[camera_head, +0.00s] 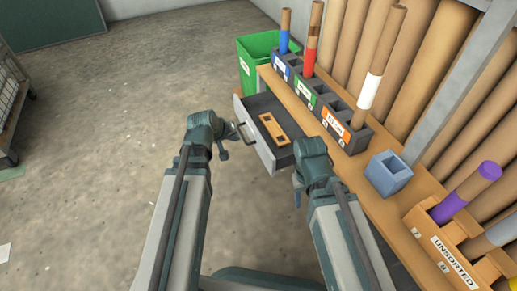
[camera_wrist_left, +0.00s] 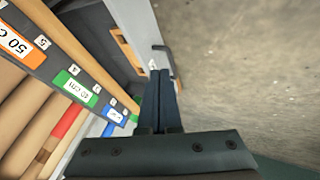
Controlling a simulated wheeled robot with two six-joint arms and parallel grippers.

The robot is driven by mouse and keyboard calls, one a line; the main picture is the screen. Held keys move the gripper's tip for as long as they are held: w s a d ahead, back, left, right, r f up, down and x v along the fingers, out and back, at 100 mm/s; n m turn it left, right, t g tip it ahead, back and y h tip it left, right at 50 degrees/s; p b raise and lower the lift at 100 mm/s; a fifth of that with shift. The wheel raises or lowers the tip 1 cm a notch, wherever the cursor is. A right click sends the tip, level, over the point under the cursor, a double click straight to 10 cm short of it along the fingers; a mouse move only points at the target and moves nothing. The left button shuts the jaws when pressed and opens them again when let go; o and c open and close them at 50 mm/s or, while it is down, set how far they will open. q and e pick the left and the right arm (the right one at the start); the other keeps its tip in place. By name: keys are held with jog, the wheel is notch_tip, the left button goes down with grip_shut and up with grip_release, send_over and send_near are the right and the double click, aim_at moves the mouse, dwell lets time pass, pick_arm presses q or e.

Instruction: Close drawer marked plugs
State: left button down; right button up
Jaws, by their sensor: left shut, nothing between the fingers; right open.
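The drawer (camera_head: 262,146) stands pulled out from under the wooden bench top, with a flat wooden piece (camera_head: 272,129) inside. Its marking cannot be read. A dark bar handle (camera_head: 239,131) is on its pale front. In the left wrist view the drawer front (camera_wrist_left: 143,25) and handle (camera_wrist_left: 171,58) show just beyond my fingertips. My left gripper (camera_head: 223,152) is shut and empty, close to the handle outside the front; contact cannot be told. Its fingers also show in the left wrist view (camera_wrist_left: 160,75). My right gripper (camera_head: 297,197) is open, near the drawer's near side.
A green bin (camera_head: 254,50) stands beyond the drawer. The concrete floor (camera_head: 110,130) to the left is clear.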

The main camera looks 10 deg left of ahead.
pick_arm(q)
jog(key=shift+w+a+f, duration=0.1)
jog(key=shift+w+f, duration=0.05)
jog(key=shift+f, duration=0.15)
jog(key=b, duration=0.8)
send_near(258, 140)
jog(key=a+x, duration=0.1)
jog(key=x, duration=0.4)
jog(key=shift+d+f, duration=0.15)
jog(key=shift+d, duration=0.2)
jog(key=w+d, duration=0.2)
jog(key=d, duration=0.2)
jog(key=w+d, duration=0.3)
jog(key=d, duration=0.1)
jog(key=w+d, duration=0.3)
jog(key=d, duration=0.1)
jog(key=shift+d, duration=0.1)
